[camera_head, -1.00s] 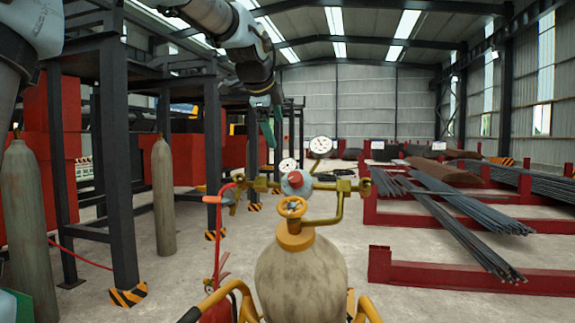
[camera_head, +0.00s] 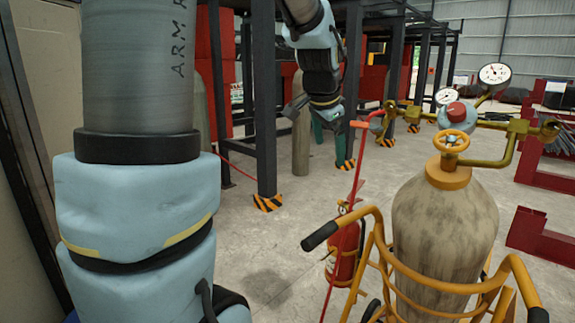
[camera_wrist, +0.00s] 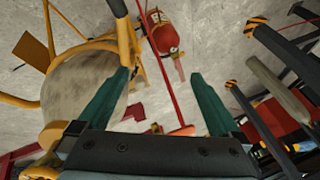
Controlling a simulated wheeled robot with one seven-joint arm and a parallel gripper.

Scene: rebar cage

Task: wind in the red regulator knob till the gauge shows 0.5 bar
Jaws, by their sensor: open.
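The red regulator knob (camera_head: 456,112) sits on the front of a grey regulator body on brass pipework, above the gas cylinder (camera_head: 445,225). A white-faced gauge (camera_head: 494,75) stands up right of the knob, and a smaller gauge (camera_head: 445,97) is behind it. Their needles are too small to read. A yellow handwheel (camera_head: 451,141) is just below the knob. My gripper (camera_head: 327,125) hangs to the left of the regulator in the picture, apart from it. In the wrist view its green fingers (camera_wrist: 158,85) are spread and empty, above the floor; I cannot make out the knob there.
The yellow trolley (camera_head: 450,286) holds the cylinder, its handles sticking out. A red fire extinguisher (camera_head: 344,252) stands left of it, also in the wrist view (camera_wrist: 166,38). Dark steel posts (camera_head: 264,110) stand behind my gripper.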

